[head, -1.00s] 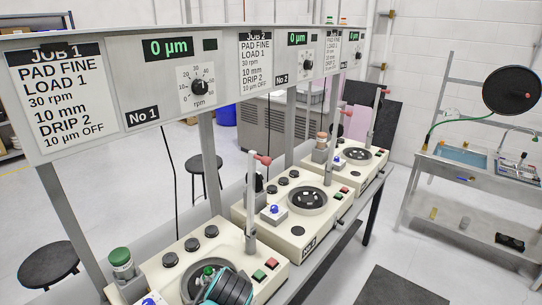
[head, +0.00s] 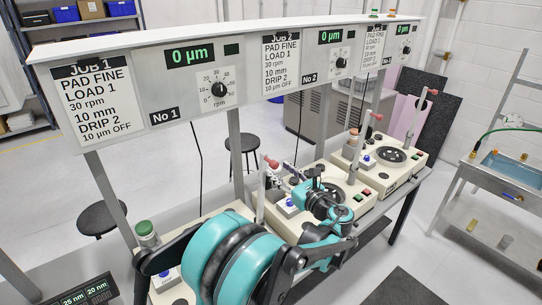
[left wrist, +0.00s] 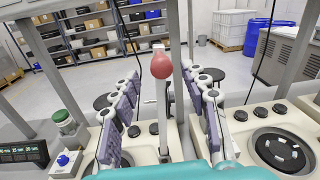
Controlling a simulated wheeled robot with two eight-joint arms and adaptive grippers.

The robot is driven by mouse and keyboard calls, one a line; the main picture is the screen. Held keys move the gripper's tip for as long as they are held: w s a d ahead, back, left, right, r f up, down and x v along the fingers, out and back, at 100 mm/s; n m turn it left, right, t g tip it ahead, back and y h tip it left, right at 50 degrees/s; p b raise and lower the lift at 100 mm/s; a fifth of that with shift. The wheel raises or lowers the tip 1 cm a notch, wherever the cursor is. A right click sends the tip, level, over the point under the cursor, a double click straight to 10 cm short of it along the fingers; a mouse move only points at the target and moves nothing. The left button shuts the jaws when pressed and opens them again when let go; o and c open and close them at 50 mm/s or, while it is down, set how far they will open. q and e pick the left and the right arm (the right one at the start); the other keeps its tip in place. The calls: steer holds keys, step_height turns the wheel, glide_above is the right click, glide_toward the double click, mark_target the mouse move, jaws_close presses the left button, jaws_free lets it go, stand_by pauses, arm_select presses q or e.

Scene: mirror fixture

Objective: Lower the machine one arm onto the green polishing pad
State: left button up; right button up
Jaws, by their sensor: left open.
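Machine one's arm (head: 261,197) stands upright as a pale post with a red ball knob (head: 271,163) at its top. My left gripper (head: 281,174) is open beside the knob. In the left wrist view the red knob (left wrist: 162,65) and post (left wrist: 162,115) show between the two spread fingers, apart from both. Machine one (left wrist: 138,152) is a cream unit, largely hidden behind my teal arm in the head view. The green polishing pad is hidden in both current views. My right gripper is not in view.
A green-capped jar (head: 145,232) stands at machine one's left. Machine two (head: 345,207) and machine three (head: 392,158) stand further right on the bench. The overhead display panel (head: 203,85) runs above. A black stool (head: 104,219) stands behind the bench.

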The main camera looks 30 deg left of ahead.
mark_target(268, 159)
arm_select(q)
steer(key=x, duration=0.7)
steer(key=shift+w+a+r, duration=0.2)
steer(key=shift+w+a, duration=0.05)
